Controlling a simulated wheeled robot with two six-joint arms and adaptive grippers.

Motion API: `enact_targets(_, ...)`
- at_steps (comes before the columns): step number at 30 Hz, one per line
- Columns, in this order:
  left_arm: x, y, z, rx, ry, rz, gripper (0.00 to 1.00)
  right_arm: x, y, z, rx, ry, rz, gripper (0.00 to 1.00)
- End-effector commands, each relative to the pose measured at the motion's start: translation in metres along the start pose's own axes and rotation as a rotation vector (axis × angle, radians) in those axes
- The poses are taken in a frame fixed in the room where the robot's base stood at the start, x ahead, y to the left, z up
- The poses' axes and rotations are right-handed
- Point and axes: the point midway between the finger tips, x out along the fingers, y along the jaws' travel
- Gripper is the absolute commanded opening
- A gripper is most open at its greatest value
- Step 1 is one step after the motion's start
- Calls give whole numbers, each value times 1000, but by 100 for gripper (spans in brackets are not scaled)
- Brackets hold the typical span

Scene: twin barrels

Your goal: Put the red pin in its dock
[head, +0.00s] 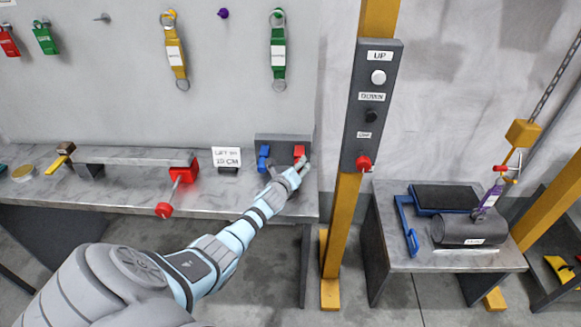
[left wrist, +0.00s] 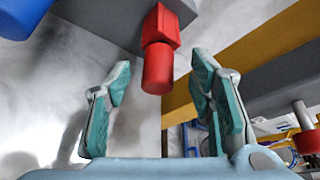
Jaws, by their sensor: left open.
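A red pin-like piece (head: 299,151) is at the right side of a dark grey block (head: 272,143) at the back of the bench. The left wrist view shows this red piece (left wrist: 158,60) with a squared part against the grey block (left wrist: 105,18) and a rounded cylinder end towards me. I cannot tell how deep it sits. My left gripper (head: 298,172) is at the front of the block, just below the red piece. Its fingers (left wrist: 162,100) are spread and empty, with the cylinder end between and beyond their tips. My right gripper is not in view.
A blue piece (head: 264,157) is on the same block, left of the red one. A yellow post (head: 340,235) with a button panel (head: 372,105) and a red knob (head: 364,162) stands to the right. A red clamp (head: 182,185) is left on the bench.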

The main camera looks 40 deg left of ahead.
Motion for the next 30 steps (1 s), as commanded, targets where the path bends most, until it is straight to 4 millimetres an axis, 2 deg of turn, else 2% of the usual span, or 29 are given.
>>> enact_targets(9,-73,1,-2,4,8,-1,49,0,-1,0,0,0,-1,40)
enact_targets(13,-98,1,-1,4,7,0,49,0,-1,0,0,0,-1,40)
enact_targets(18,-108,0,-1,0,7,0,49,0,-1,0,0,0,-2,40)
enact_targets(30,-108,0,-1,0,6,-1,49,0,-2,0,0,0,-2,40)
